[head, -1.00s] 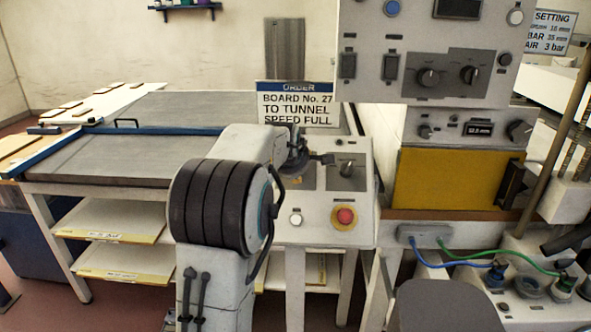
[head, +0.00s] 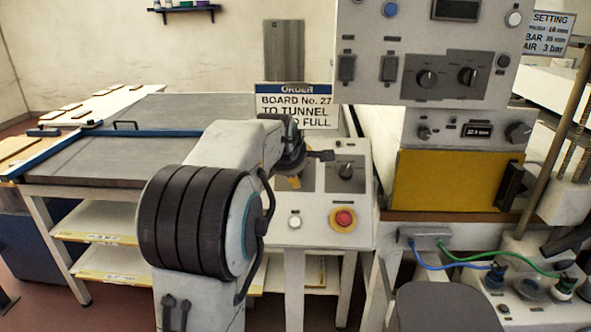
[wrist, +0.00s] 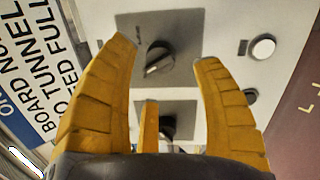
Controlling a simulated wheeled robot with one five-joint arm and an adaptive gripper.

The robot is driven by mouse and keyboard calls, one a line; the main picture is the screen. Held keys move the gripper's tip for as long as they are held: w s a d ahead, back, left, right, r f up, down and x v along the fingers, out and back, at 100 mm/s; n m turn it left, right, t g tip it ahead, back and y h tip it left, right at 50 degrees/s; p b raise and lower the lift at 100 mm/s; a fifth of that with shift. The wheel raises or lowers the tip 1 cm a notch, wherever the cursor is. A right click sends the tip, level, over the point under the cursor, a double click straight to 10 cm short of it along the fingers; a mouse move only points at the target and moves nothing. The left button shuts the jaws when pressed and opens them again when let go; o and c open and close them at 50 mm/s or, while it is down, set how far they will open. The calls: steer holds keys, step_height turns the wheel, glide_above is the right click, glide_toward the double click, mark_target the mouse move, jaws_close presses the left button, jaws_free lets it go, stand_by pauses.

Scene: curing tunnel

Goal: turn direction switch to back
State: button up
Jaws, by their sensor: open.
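My gripper (head: 293,182) is open and empty over the small sloped control panel (head: 318,212). A second knob (wrist: 168,126) shows lower down, partly hidden by a finger part. In the head view the right-hand knob (head: 346,169) is clear, while my wrist and gripper cover part of the left plate. The labels are too small to read, so I cannot tell which knob is the direction switch.
A red stop button (head: 344,217) and a white button (head: 295,222) sit on the panel's front. The order sign (head: 325,112) stands behind it. A larger control box (head: 400,25) hangs above to the right.

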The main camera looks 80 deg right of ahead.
steer(key=v, duration=0.7)
stand_by(0.3)
